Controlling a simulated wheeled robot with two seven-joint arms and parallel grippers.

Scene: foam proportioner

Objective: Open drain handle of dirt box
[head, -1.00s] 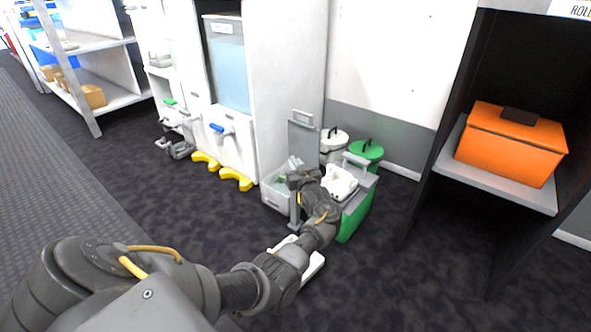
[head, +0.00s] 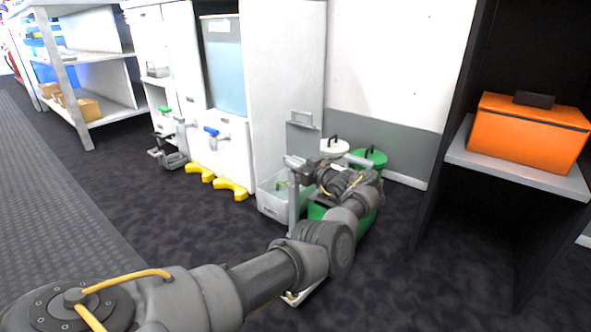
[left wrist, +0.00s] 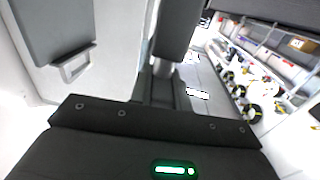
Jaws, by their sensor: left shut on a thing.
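The dirt box appears to be the pale translucent box (head: 270,203) beside the white cabinet, with a grey upright panel (head: 300,138) behind it. My left gripper (head: 298,164) is at the top of a grey upright bar (head: 293,208) by the box's right side. It looks shut on that bar, though the contact is small and partly hidden. In the left wrist view, the grey panel (left wrist: 52,28) with its loop handle (left wrist: 74,66) is at upper left, and a dark finger of my gripper stands near the middle. I cannot make out the drain handle clearly. My right gripper is not in view.
A green box (head: 365,222) sits behind my wrist, with white (head: 334,147) and green (head: 370,158) lidded containers behind it. A white cabinet with a blue-handled tap (head: 212,131) and yellow feet (head: 232,189) stands left. An orange box (head: 528,132) is shelved right. The left foreground floor is clear.

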